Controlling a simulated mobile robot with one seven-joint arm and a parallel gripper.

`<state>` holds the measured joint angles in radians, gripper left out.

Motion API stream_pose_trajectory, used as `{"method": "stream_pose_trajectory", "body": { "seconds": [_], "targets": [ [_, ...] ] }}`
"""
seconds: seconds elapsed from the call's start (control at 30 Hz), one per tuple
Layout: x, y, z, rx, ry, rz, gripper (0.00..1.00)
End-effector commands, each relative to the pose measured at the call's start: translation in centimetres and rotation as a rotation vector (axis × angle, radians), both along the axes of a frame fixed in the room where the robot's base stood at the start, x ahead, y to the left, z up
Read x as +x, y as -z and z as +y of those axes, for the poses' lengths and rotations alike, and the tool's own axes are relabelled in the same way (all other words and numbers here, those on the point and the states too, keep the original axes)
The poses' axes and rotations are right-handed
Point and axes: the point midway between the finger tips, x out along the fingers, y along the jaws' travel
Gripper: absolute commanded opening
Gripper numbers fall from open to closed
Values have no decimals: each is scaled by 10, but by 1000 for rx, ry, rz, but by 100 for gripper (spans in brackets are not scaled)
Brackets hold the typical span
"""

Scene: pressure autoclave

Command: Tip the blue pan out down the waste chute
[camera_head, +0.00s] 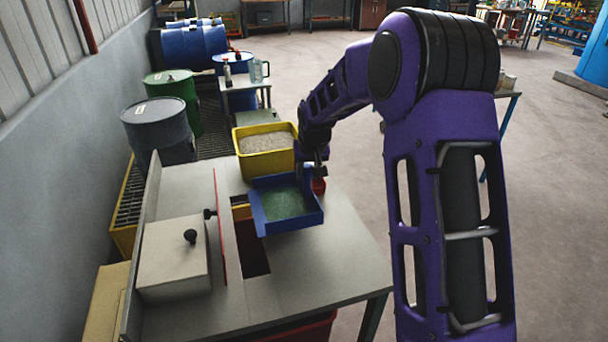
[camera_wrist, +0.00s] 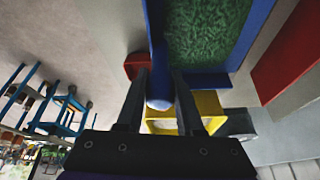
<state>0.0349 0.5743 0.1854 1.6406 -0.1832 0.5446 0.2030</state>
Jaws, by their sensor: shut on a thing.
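The blue pan (camera_head: 307,218) holds green, grainy material (camera_head: 284,203) and looks roughly level over the table. My gripper (camera_head: 319,170) is at the pan's far right corner. In the wrist view the two fingers of my gripper (camera_wrist: 160,88) are closed around the pan's blue handle (camera_wrist: 157,103), and the pan's wall (camera_wrist: 206,82) and green contents show beyond them. A dark rectangular opening (camera_head: 252,250), perhaps the waste chute, lies in the tabletop left of and below the pan. The pan hides part of that opening.
A yellow bin (camera_head: 264,161) of pale granules stands behind the pan. A small red object (camera_head: 319,186) sits beside it. A red strip (camera_head: 222,230) and a grey box with a black knob (camera_head: 172,270) are left of the opening. The tabletop (camera_head: 325,262) at front right is clear.

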Motion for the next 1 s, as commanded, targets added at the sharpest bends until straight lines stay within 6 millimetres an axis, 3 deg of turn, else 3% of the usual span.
{"method": "stream_pose_trajectory", "body": {
  "seconds": [1.0],
  "targets": [
    [-9, -32, 45, -342, -4, -71, 0]
  ]
}}
